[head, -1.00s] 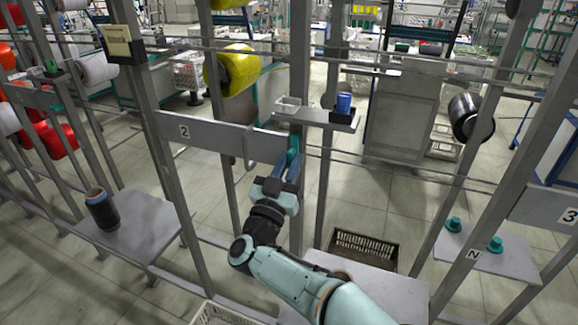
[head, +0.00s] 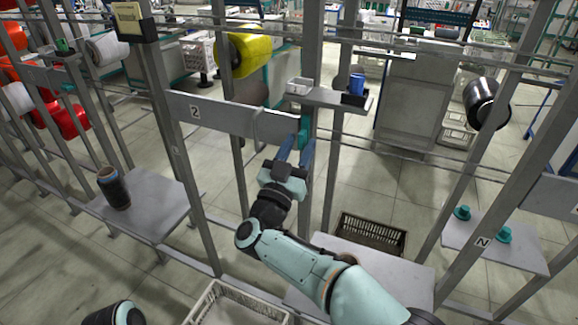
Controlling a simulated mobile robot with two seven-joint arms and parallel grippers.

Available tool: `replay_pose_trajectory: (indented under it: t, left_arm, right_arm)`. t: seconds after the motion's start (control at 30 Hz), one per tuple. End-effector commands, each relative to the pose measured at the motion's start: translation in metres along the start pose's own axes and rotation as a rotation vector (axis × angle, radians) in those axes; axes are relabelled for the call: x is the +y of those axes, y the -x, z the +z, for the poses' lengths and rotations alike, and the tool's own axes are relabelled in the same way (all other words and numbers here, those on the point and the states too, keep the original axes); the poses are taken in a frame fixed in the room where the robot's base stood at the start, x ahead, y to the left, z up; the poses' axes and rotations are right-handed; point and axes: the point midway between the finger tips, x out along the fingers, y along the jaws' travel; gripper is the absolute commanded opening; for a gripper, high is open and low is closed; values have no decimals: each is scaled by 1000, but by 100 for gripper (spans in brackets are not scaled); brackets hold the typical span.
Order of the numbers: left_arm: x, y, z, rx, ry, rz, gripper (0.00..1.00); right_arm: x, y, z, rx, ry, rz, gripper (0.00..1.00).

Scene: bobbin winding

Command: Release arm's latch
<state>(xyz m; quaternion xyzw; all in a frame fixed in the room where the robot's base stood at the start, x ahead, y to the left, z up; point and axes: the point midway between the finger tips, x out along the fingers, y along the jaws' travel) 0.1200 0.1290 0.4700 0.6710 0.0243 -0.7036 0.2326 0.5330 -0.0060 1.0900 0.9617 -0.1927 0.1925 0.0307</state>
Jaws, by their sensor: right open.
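The teal latch (head: 304,131) sits upright on the grey post at the right end of the plate marked 2 (head: 225,118). A grey rounded arm (head: 277,126) runs along that plate up to the latch. My right gripper (head: 299,146) is open, with its two blue fingers pointing up just below the latch. The fingertips are close to the latch's lower end; I cannot tell whether they touch it. My left gripper is not in view.
A small shelf (head: 325,97) above the latch holds a white tray (head: 299,86) and a blue spool (head: 356,84). A yellow spool (head: 247,55) hangs at the upper left. Upright posts stand on both sides. A dark crate (head: 370,234) lies on the floor.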

Motion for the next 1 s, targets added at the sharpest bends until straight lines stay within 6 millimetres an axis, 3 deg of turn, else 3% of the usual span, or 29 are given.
replay_pose_trajectory:
  t: [0.5,0.7,1.0]
  left_arm:
    - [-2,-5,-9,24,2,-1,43]
    - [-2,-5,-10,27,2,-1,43]
    - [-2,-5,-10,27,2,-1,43]
  right_arm:
    - [0,105,0,0,-1,-3,40]
    - [0,124,0,1,-1,-1,40]
    - [0,127,0,1,-1,1,40]
